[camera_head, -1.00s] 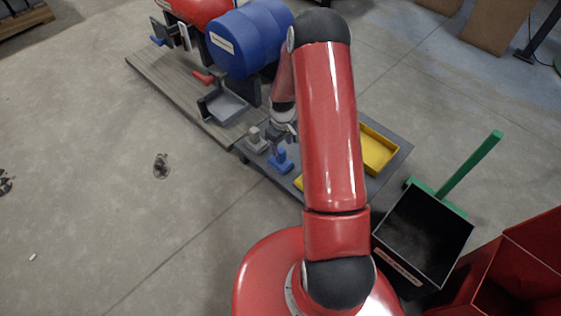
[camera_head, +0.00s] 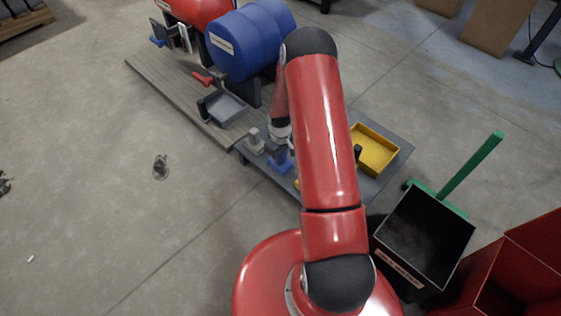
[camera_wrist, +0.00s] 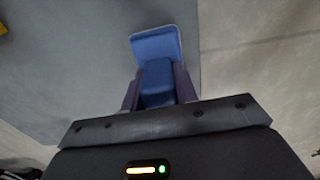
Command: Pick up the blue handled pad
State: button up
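The blue handled pad (camera_head: 281,165) rests on the grey table (camera_head: 246,155), near its left edge. In the wrist view its flat base (camera_wrist: 155,42) shows beyond the fingers. My gripper (camera_head: 282,148) is down over the pad, pointing at the table. In the wrist view my gripper (camera_wrist: 157,80) has one dark finger on each side of the blue handle. The fingers look close to the handle's sides, but I cannot tell whether they press on it. The lower part of the handle is hidden by the gripper body.
A yellow tray (camera_head: 378,148) is on the table's right side. A blue drum (camera_head: 240,45) lies behind on a wooden platform (camera_head: 170,88). A black bin (camera_head: 420,240) stands right of my arm.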

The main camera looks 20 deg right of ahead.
jog(key=c, duration=0.3)
jog(key=shift+r, duration=0.15)
notch_tip(320, 180, up, 20)
jog(key=p, duration=0.2)
dwell(0.3)
